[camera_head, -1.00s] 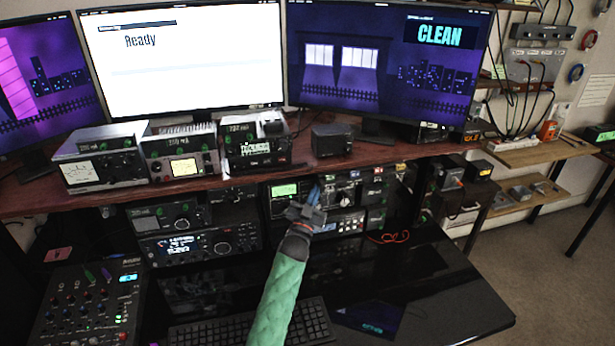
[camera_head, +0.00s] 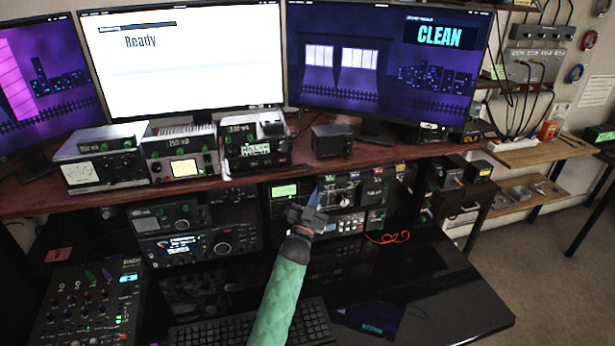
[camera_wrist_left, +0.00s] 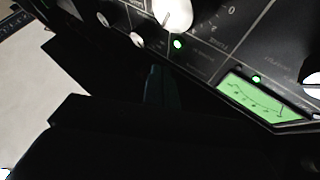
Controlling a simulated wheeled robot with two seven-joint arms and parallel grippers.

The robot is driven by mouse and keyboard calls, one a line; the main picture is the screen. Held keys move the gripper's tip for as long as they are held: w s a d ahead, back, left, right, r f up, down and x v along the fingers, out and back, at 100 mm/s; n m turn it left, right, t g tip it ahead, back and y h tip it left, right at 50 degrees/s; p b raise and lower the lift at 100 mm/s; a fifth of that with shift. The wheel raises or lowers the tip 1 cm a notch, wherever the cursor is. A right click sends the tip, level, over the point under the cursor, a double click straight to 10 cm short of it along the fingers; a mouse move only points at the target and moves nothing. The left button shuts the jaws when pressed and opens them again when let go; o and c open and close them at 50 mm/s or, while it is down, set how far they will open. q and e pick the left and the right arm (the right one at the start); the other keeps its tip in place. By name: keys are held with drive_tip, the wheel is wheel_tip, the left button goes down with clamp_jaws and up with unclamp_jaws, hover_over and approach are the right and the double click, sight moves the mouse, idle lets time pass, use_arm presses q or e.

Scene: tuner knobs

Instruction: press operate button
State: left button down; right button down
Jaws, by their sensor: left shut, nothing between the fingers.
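My left gripper (camera_head: 315,197), on the green-sleeved arm, is shut and empty in front of the lower-shelf radio gear. It is close to a black unit (camera_head: 341,191) with knobs and a green-lit display (camera_head: 284,190). In the left wrist view, a dark fingertip (camera_wrist_left: 162,88) is near the unit's front panel (camera_wrist_left: 205,55), but contact cannot be told. That panel has a large white knob (camera_wrist_left: 173,14), a small pale round control (camera_wrist_left: 137,40), a lit green lamp (camera_wrist_left: 178,44) and a green meter (camera_wrist_left: 262,98). I cannot read which control is the operate button.
Several meter boxes (camera_head: 100,171) stand on the wooden shelf above, under the monitors (camera_head: 185,70). A keyboard (camera_head: 255,325) and mixer (camera_head: 85,305) are on the glossy black desk (camera_head: 440,290). A red cable (camera_head: 388,238) lies right of my gripper. The desk's right side is mostly clear.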

use_arm(q)
drive_tip(key=s+d+p, duration=0.1)
drive_tip(key=s+d, duration=0.1)
drive_tip(key=s, duration=0.3)
drive_tip(key=shift+s, duration=0.35)
drive_tip(key=shift+a, duration=0.1)
idle(0.4)
